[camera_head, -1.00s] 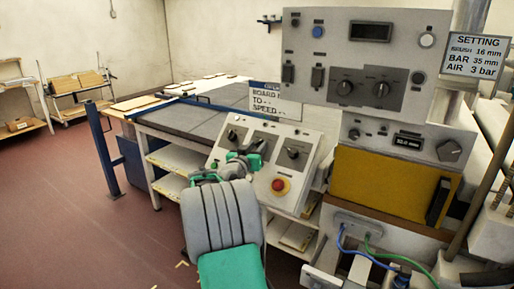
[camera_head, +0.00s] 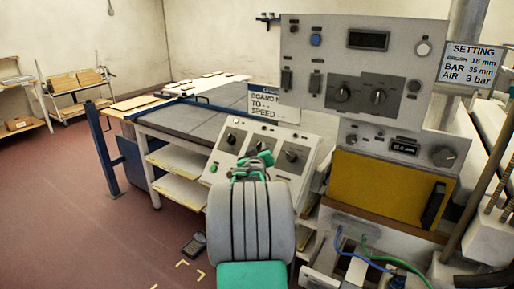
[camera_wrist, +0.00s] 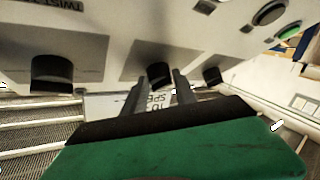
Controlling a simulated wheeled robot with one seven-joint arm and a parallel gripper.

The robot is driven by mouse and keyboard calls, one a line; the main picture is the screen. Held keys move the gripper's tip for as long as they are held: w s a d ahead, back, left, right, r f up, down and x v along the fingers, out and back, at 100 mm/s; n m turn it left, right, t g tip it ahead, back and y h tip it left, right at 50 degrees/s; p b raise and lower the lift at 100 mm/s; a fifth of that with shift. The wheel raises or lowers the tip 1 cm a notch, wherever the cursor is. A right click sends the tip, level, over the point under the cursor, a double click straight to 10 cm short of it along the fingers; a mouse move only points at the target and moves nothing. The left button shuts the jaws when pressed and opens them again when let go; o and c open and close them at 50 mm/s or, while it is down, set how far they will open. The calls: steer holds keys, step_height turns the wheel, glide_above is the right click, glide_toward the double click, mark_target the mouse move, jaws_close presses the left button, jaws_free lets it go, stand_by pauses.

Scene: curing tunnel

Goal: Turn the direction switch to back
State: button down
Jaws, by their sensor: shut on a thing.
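A sloped grey control panel (camera_head: 309,143) carries a row of three black rotary switches. The left switch (camera_head: 231,137) and the right switch (camera_head: 290,155) show clear of my arm. My gripper (camera_wrist: 160,80) is at the middle switch (camera_wrist: 158,72), with one finger on each side of its black knob, shut on it. The switch labels are too small or hidden to read, so which one is the direction switch cannot be told.
A green button (camera_head: 213,168) sits at the panel's left edge. Behind it a grey upright panel (camera_head: 330,70) holds more knobs. A yellow cover (camera_head: 385,182) is at the right. A long table (camera_head: 190,125) stretches back left, and the red floor (camera_head: 70,220) there is open.

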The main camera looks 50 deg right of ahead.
steer(key=n+y, duration=0.1)
steer(key=n+t+y, duration=0.1)
steer(key=n, duration=0.1)
steer(key=n+y+b, duration=0.1)
steer(key=shift+s+d+r, duration=0.1)
steer(key=shift+s+d, duration=0.2)
steer(key=n+y, duration=0.2)
steer(key=n, duration=0.1)
steer(key=n+y, duration=0.1)
steer(key=shift+s+d+r+t, duration=0.1)
steer(key=shift+d+r+t, duration=0.1)
steer(key=shift+r+t, duration=0.2)
steer(key=n+y+p, duration=0.1)
steer(key=n+y, duration=0.1)
steer(key=shift+d+r+n+p, duration=0.15)
steer(key=shift+r+n+p, duration=0.1)
steer(key=shift+n+p, duration=0.15)
steer(key=shift+d+n+g+y+p, duration=0.1)
steer(key=shift+n+g+y+p, duration=0.6)
steer(key=shift+n+p, duration=0.45)
steer(key=shift+y, duration=0.3)
steer(key=shift+f+n+p, duration=0.1)
steer(key=shift+n+p, duration=0.15)
steer(key=shift+p, duration=0.05)
steer(key=c, duration=1)
jaws_free()
